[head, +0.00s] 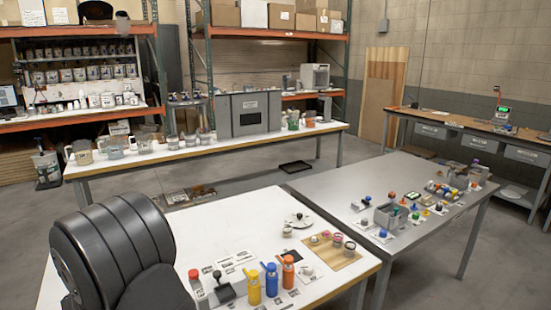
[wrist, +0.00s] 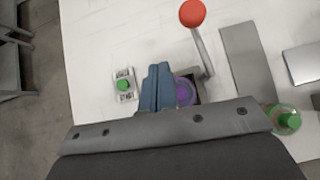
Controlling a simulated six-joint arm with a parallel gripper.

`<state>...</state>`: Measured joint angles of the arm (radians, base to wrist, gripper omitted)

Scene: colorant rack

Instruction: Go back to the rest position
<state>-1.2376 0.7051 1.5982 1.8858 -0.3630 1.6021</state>
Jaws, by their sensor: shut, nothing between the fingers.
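My gripper (wrist: 157,72) shows in the wrist view as two blue-grey fingers held together, with nothing between them. It is over the white table (wrist: 95,40), and its height above the top is hard to tell. A purple round thing (wrist: 185,92) on a dark base shows just right of the fingers, partly hidden by them. In the head view a large dark ribbed part of my own arm fills the lower left, and my fingers are not visible there.
In the wrist view, a red knob (wrist: 192,13) on a grey stem is above the fingers, a green-topped item (wrist: 123,85) left, and a green-capped bottle (wrist: 287,121) right. In the head view, yellow (head: 254,287), blue (head: 271,280) and orange (head: 288,272) bottles stand on the white table.

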